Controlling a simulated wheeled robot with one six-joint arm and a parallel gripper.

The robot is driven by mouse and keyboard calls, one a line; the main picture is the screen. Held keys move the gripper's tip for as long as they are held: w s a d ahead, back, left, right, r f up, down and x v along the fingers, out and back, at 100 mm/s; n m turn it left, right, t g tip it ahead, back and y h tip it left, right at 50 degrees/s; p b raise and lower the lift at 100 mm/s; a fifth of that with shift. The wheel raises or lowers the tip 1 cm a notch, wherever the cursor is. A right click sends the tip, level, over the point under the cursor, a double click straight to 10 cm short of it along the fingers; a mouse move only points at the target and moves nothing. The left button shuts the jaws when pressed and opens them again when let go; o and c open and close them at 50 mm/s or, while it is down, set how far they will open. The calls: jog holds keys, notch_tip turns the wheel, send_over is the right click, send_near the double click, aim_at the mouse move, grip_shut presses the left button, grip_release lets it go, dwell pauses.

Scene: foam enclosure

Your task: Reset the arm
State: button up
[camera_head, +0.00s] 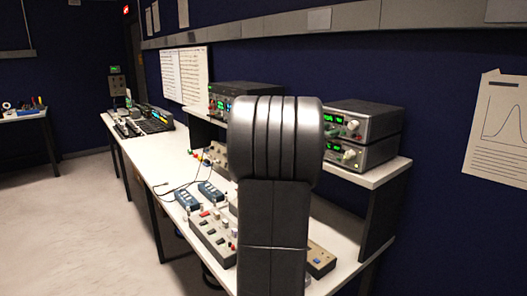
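A large dark grey arm link of mine stands upright in the middle of the head view, close to the camera. It has a rounded, ribbed metal top and hides part of the bench behind it. My gripper is not in this view, so I cannot see its opening or whether it holds anything.
A long white bench (150,172) runs along the dark blue wall. It carries a control box with knobs (211,236), blue handheld units (187,200) and a mixer-like console (148,120). Stacked instruments (362,122) sit on a raised shelf (385,172). Pale floor (70,215) at left is clear.

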jog(key=shift+r+n+p, duration=0.15)
jog(key=shift+n+p, duration=1.15)
jog(key=shift+p, duration=0.9)
jog(key=shift+f+n+p, duration=0.2)
jog(key=shift+n+p, duration=0.1)
